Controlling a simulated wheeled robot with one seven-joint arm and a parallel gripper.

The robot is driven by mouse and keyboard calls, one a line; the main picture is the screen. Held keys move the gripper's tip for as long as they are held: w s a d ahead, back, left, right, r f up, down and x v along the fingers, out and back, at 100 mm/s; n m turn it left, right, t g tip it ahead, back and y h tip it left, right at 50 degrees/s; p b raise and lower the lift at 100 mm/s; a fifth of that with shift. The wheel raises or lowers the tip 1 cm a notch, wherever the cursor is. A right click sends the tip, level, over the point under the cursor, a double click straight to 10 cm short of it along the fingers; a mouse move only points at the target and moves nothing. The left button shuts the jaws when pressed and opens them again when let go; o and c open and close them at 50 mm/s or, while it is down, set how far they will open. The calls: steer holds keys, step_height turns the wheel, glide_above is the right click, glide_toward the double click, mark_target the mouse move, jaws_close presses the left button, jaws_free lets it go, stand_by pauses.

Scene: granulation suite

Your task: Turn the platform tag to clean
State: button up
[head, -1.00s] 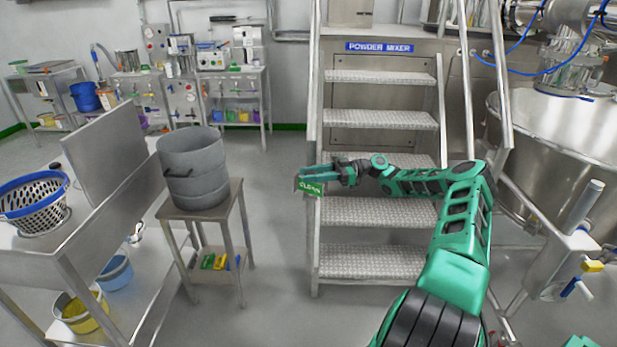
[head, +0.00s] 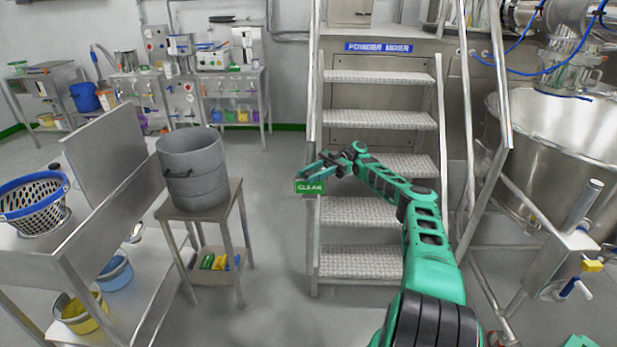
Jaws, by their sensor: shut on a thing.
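The platform tag (head: 310,188) is a small green plate with the word CLEAN facing me, by the left rail post of the steps in the head view. My gripper (head: 314,172) is at the tag's upper edge, shut on it. The fingers lie just above the lettering, and the exact contact is too small to make out. The tag hangs roughly level in front of the left post (head: 314,235).
Metal steps (head: 378,118) with a blue POWDER MIXER sign (head: 379,47) rise behind my arm. A stool (head: 205,213) with a grey drum (head: 192,165) stands to the left. A large steel bowl (head: 570,130) is at right. Floor between stool and steps is clear.

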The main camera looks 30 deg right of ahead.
steer(key=shift+w+r, duration=0.15)
steer(key=shift+w, duration=0.05)
stand_by(0.4)
steer(key=o, duration=1)
steer(key=shift+g, duration=0.3)
steer(key=shift+o, duration=0.2)
steer(key=shift+s, duration=0.1)
steer(key=shift+m+t, duration=1.2)
steer(key=shift+t, duration=1)
steer(key=shift+m+t, duration=0.8)
steer(key=shift+t, duration=0.3)
steer(key=shift+s+m+t, duration=0.1)
steer(key=shift+m+t, duration=0.4)
steer(key=shift+t, duration=0.4)
